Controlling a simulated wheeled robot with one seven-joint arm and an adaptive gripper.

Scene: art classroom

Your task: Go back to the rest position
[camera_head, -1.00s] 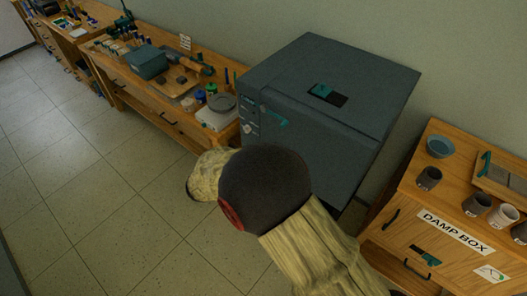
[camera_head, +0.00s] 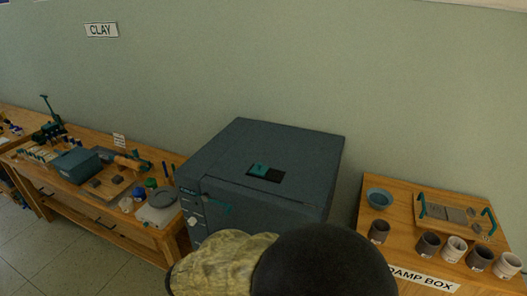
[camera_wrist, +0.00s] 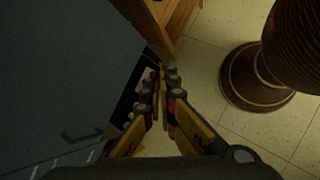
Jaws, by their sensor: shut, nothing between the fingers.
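My gripper (camera_wrist: 160,97) shows in the wrist view with its two fingers together and nothing between them. It points down past the side of a dark blue-grey cabinet-like unit (camera_wrist: 60,70), above the tiled floor. In the head view only part of my arm shows at the bottom, in front of the same unit (camera_head: 215,175); the gripper is hidden there. Whether the fingers touch the unit cannot be told.
In the wrist view a dark red-brown turned pedestal (camera_wrist: 255,80) stands on the floor at right. A wooden damp box (camera_head: 400,255) with cups and a bowl (camera_head: 379,197) stands right. A wooden bench (camera_head: 110,212) with clay tools stands left. Floor is free at lower left.

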